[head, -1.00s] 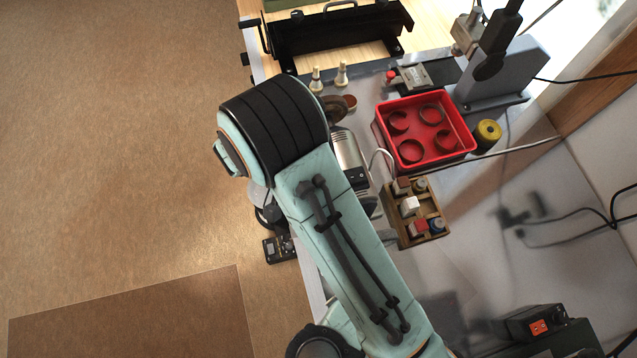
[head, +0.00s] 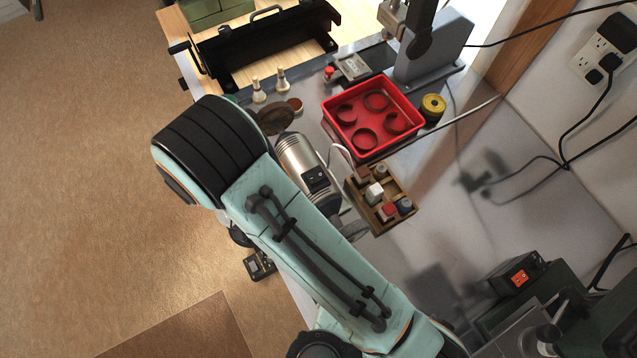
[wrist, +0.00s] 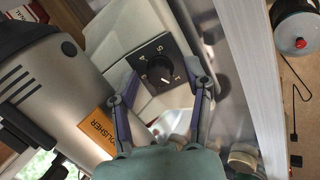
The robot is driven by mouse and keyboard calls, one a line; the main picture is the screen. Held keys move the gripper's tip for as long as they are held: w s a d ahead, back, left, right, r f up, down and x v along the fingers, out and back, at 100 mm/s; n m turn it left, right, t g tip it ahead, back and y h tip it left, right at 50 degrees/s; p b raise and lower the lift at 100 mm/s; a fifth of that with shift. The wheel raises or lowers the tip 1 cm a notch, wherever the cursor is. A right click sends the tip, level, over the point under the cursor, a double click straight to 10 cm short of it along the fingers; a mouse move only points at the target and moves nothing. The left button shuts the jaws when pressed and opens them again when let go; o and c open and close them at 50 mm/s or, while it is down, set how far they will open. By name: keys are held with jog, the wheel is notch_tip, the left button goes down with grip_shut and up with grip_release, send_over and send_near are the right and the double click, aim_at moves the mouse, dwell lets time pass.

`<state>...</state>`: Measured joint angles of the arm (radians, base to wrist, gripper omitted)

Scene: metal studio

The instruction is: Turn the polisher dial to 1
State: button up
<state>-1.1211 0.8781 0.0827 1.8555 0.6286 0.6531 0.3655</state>
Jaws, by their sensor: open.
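The polisher dial (wrist: 159,73) is a black round knob on a black square plate with pale markings, in the upper middle of the wrist view. Its exact setting is too small to read surely. The polisher (wrist: 50,90) is a silver body with an orange POLISHER label (wrist: 97,132). In the head view the polisher (head: 296,158) shows beside my arm as a silver cylinder with a black switch. My gripper (wrist: 160,80) is open, its two fingers on either side of the dial in the wrist view. Contact cannot be told. The head view hides the gripper behind my arm.
A red tray (head: 396,142) with several rings and a wooden box (head: 380,221) of small blocks stand right of the polisher. A yellow spool (head: 433,107) is beside the tray. Dark green equipment (head: 590,330) stands at lower right. The bench between is largely clear.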

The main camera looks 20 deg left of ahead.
aim_at(288, 160)
jog(key=m, duration=0.5)
jog(key=shift+d+y, duration=0.1)
jog(key=shift+y, duration=0.3)
jog(key=m, duration=0.6)
jog(key=shift+m+y, duration=0.4)
jog(key=w+r, duration=0.1)
jog(key=r, duration=0.2)
jog(key=w+r+m, duration=0.1)
jog(key=r, duration=0.3)
jog(key=w+r+m, duration=0.1)
jog(key=r, duration=0.2)
jog(key=shift+w+a+r+y, duration=0.2)
jog(key=shift+a+r+y, duration=0.1)
jog(key=shift+r, duration=0.1)
jog(key=d+r, duration=0.1)
jog(key=w+d+r, duration=0.1)
jog(key=shift+d+r+g, duration=0.1)
jog(key=shift+d+g, duration=0.2)
jog(key=shift+d, duration=0.1)
jog(key=s+d+r+n+g+y, duration=0.1)
jog(key=s+d+r+n, duration=0.2)
jog(key=d, duration=0.6)
jog(key=s+d+r+n+g+y, duration=0.1)
jog(key=s+d+r+n, duration=0.3)
jog(key=d, duration=0.5)
jog(key=shift+s+d+r+g+y, duration=0.4)
jog(key=shift+s+r+y, duration=0.1)
jog(key=shift+s+r, duration=0.35)
